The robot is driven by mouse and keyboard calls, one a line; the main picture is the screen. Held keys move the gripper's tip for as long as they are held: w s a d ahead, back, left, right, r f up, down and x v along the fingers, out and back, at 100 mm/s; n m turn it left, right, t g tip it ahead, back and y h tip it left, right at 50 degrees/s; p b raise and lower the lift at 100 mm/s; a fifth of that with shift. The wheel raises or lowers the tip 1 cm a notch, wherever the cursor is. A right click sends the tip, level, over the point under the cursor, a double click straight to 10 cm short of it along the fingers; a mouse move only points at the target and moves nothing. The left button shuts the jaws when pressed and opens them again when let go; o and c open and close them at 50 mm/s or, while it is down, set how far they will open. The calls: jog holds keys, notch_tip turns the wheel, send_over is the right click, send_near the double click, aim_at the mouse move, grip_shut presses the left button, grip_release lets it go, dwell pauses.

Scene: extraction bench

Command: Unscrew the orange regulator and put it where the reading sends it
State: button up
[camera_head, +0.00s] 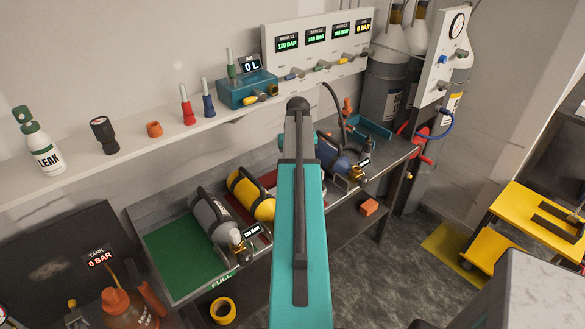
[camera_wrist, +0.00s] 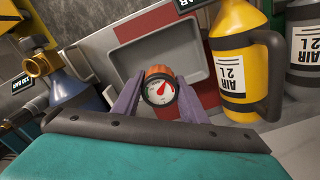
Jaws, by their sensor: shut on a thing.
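My gripper (camera_wrist: 150,97) shows in the wrist view with purple fingers on either side of the orange regulator, shut on it. The orange regulator (camera_wrist: 157,71) has a round white gauge (camera_wrist: 160,91) with a red needle pointing up and right; its figures are too small to read. No cylinder shows joined to it, but its underside is hidden. In the head view my teal arm hides gripper and regulator. A blue cylinder (camera_head: 336,160), a yellow cylinder (camera_head: 250,193) and a grey cylinder (camera_head: 211,214) lie on the bench. The green mat (camera_head: 176,256) is marked FULL.
Behind the regulator is a bench area with a red surface (camera_wrist: 148,25) and a grey recess (camera_wrist: 148,52). A shelf (camera_head: 85,181) holds a leak bottle (camera_head: 44,153), a black fitting and small coloured parts. A wall panel (camera_head: 290,28) carries several bar displays. An orange block lies below the bench.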

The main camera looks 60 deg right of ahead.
jog(key=shift+f, duration=0.15)
jog(key=shift+f+b, duration=2.25)
jog(key=shift+f, duration=1.2)
jog(key=shift+f, duration=0.35)
jog(key=o, duration=1.3)
jog(key=shift+o, duration=0.2)
jog(key=shift+r+b, duration=1.55)
jog(key=shift+r, duration=5.35)
